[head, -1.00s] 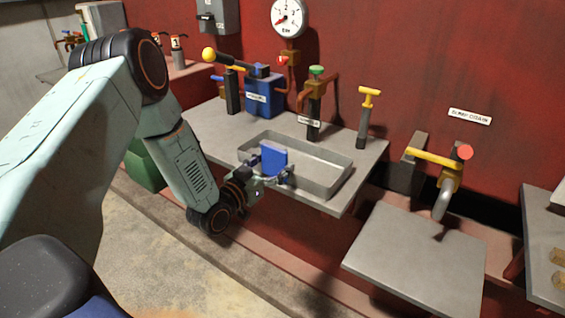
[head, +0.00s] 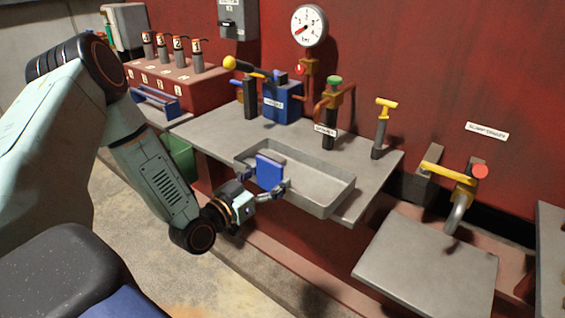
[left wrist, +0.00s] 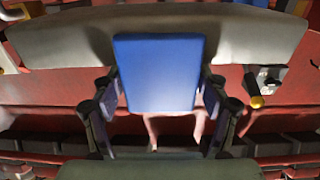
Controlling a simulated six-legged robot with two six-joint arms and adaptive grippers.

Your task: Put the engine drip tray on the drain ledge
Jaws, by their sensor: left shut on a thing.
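The engine drip tray is a shallow grey metal tray (head: 325,181) with an upright blue grip plate (head: 269,172) on its near left side. My left gripper (head: 267,190) is shut on that blue plate. In the left wrist view the fingers (left wrist: 158,105) flank the blue plate (left wrist: 158,72), with the grey tray wall (left wrist: 62,38) behind it. The tray is at the front edge of the grey bench; I cannot tell whether it touches the top. The drain ledge is the flat, empty grey plate (head: 428,262) at lower right, below the drain spout. My right gripper is not in view.
The grey bench top (head: 215,130) carries a blue box (head: 282,102), a green-capped valve (head: 332,112) and a yellow T-handle (head: 384,120). A yellow-handled drain valve with a red knob (head: 479,171) and bent spout (head: 456,215) overhangs the ledge's back. A gap separates bench and ledge.

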